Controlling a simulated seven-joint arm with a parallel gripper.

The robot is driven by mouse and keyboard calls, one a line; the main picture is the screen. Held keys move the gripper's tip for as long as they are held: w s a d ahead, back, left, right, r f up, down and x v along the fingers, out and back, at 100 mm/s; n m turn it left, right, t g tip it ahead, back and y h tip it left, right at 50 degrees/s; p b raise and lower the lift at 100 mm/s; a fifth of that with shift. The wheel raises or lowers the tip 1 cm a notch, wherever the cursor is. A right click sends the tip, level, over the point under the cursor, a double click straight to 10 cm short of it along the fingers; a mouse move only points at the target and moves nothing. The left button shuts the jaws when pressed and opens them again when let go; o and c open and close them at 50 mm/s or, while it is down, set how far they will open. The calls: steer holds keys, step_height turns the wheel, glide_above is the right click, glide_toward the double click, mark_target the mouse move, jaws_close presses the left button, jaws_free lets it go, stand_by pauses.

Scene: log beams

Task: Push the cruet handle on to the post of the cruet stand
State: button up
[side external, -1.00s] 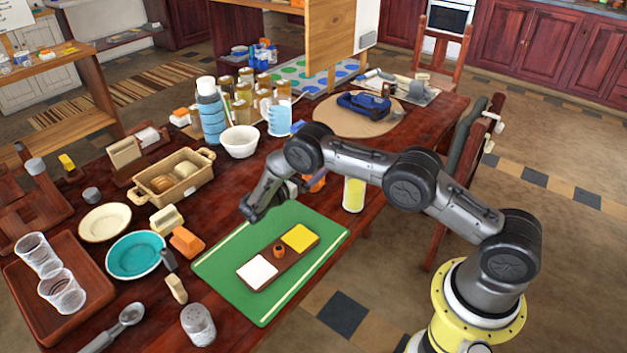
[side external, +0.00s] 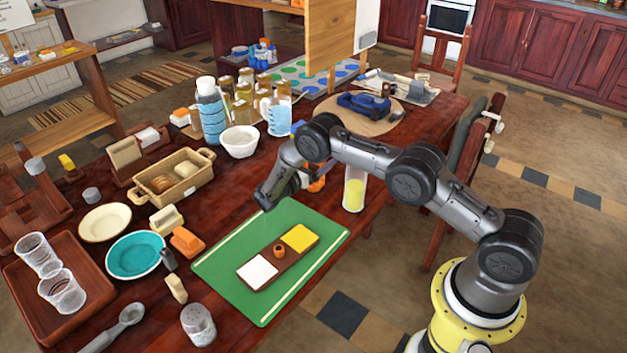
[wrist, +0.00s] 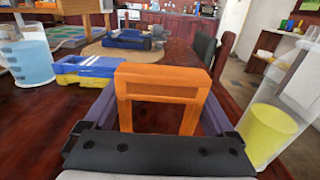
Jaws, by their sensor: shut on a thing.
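The cruet handle is an orange, squared arch; in the wrist view the handle (wrist: 163,85) stands between my gripper's two purple-grey fingers (wrist: 162,105). My gripper is shut on it. In the side view only a small orange part of the handle (side external: 316,184) shows beyond my arm, and the fingers are mostly hidden. The cruet stand (side external: 287,260) is a long dark base with a white square at one end and a yellow square at the other. Its brown-orange post (side external: 279,250) is upright in the middle. The handle is apart from the post, behind and right of it.
The stand lies on a green mat (side external: 222,263). A glass of yellow liquid (side external: 354,190) stands right of my gripper. A blue measuring jug (side external: 278,113) and white bowl (side external: 240,143) stand behind it. A teal plate (side external: 135,254) and salt shaker (side external: 198,325) are left of the mat.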

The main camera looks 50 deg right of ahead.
steer(key=c, duration=0.4)
step_height(320, 180, up, 10)
steer(key=s+a+n+t+y, duration=0.2)
steer(key=a+t, duration=0.3)
steer(key=a, duration=0.4)
steer(key=s+a+n+t+y, duration=0.2)
steer(key=a+n+t, duration=0.3)
steer(key=a, duration=0.4)
steer(key=s+a+n+t+y, duration=0.3)
steer(key=a+n+t, duration=0.1)
steer(key=a, duration=0.5)
steer(key=shift+a+t+y, duration=0.1)
steer(key=shift+t+y, duration=0.2)
steer(key=shift+t, duration=0.3)
